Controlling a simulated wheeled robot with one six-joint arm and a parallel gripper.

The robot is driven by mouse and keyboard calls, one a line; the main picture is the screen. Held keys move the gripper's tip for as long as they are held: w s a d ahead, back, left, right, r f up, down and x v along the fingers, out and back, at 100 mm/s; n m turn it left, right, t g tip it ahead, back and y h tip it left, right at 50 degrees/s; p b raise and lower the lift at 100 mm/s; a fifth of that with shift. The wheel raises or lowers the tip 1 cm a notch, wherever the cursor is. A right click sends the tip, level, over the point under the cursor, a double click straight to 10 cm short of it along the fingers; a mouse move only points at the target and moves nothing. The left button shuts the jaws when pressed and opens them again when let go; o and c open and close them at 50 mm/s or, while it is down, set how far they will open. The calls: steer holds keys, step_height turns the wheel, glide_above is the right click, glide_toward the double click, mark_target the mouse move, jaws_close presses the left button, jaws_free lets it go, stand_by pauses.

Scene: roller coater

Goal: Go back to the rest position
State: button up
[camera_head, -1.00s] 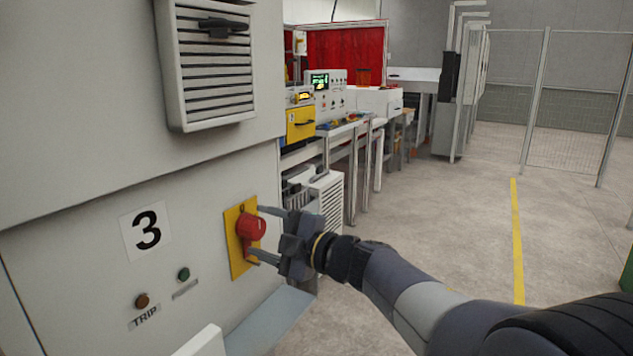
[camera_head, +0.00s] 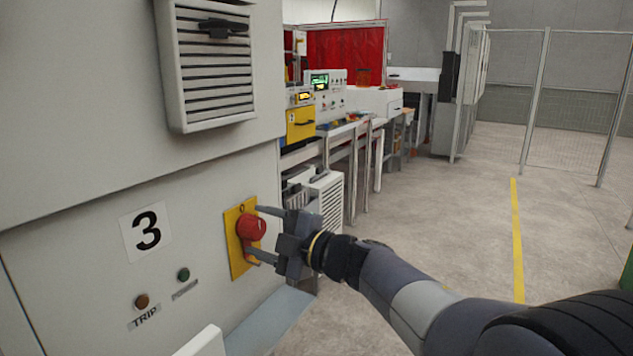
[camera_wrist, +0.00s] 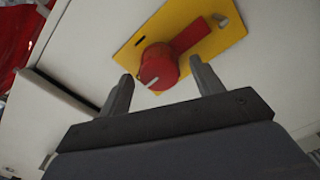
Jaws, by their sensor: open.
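A red rotary switch (camera_head: 251,227) sits on a yellow plate (camera_head: 236,262) on the front of a grey cabinet (camera_head: 60,250). My gripper (camera_head: 258,234) is open in front of the switch, with one finger above the knob and one below it in the head view. In the wrist view the red knob (camera_wrist: 158,66) and its yellow plate (camera_wrist: 224,38) lie just beyond my two fingertips (camera_wrist: 160,78), one finger on each side. Whether a finger touches the knob cannot be told.
The cabinet carries a number 3 label (camera_head: 147,231), a brown TRIP button (camera_head: 141,301), a green button (camera_head: 183,274) and a louvred vent (camera_head: 215,70). Workbenches (camera_head: 345,128) stand behind. Open floor with a yellow line (camera_head: 517,240) lies to the right, before a mesh fence (camera_head: 565,100).

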steer(key=shift+x, duration=1.05)
steer(key=shift+d+r+m+p, duration=0.1)
steer(key=shift+r+m+p, duration=0.1)
steer(key=shift+m+p, duration=0.45)
steer(key=shift+s+d+m+p, duration=0.1)
steer(key=shift+s+m+p, duration=0.05)
steer(key=shift+m+p, duration=0.8)
steer(key=m+p, duration=0.3)
steer(key=m, duration=0.2)
steer(key=shift+m+p, duration=0.35)
steer(key=shift+m, duration=0.05)
steer(key=m+p, duration=0.3)
steer(key=m, duration=0.1)
steer(key=shift+r, duration=0.1)
steer(key=m+p, duration=0.3)
steer(key=m, duration=0.2)
steer(key=shift+p, duration=0.3)
steer(key=shift+d+f, duration=0.3)
steer(key=shift+d, duration=0.05)
steer(key=shift+b+v, duration=0.4)
steer(key=shift+v, duration=0.45)
